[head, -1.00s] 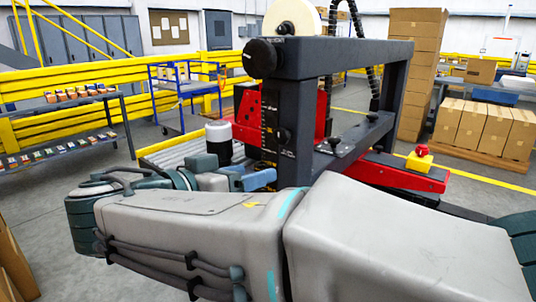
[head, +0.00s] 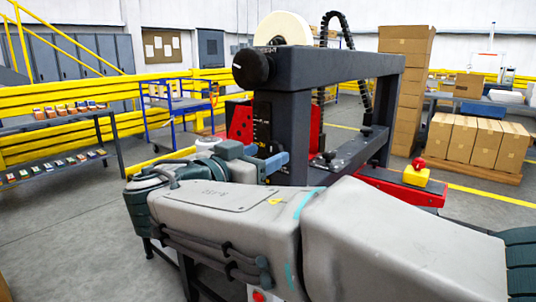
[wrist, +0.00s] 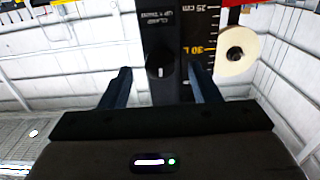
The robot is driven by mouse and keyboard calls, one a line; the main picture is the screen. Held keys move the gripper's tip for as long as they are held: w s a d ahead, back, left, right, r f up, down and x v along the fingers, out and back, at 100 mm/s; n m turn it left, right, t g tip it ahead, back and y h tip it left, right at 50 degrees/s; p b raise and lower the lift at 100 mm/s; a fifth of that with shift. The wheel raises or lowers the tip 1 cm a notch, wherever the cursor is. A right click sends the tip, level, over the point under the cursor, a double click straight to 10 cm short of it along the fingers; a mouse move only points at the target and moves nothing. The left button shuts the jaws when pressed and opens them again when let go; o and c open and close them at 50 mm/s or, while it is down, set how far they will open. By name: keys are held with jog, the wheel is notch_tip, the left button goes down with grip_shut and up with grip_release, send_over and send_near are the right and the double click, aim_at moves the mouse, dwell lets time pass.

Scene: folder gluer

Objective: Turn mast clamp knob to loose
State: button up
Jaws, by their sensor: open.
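The mast clamp knob (wrist: 160,60) is a round black knob on the dark mast plate in the wrist view. Its white pointer mark faces the bottom of that picture. A white clamp label above it appears upside down and is only partly legible. My gripper (wrist: 160,74) is open, with one blue-grey finger on each side of the knob and visible gaps between. I cannot tell how far the fingertips reach along it. In the head view my gripper (head: 275,163) is at the mast (head: 262,120), and the clamp knob is not clearly visible there.
A larger black knob (head: 252,68) sits at the top of the mast, beside the crossbeam (head: 335,62). A white roll (head: 284,29) is behind it. A blue cart (head: 180,103) stands behind at the left.

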jog(key=shift+w+d, duration=0.45)
jog(key=shift+w, duration=0.1)
jog(key=c, duration=1)
jog(key=shift+d, duration=0.1)
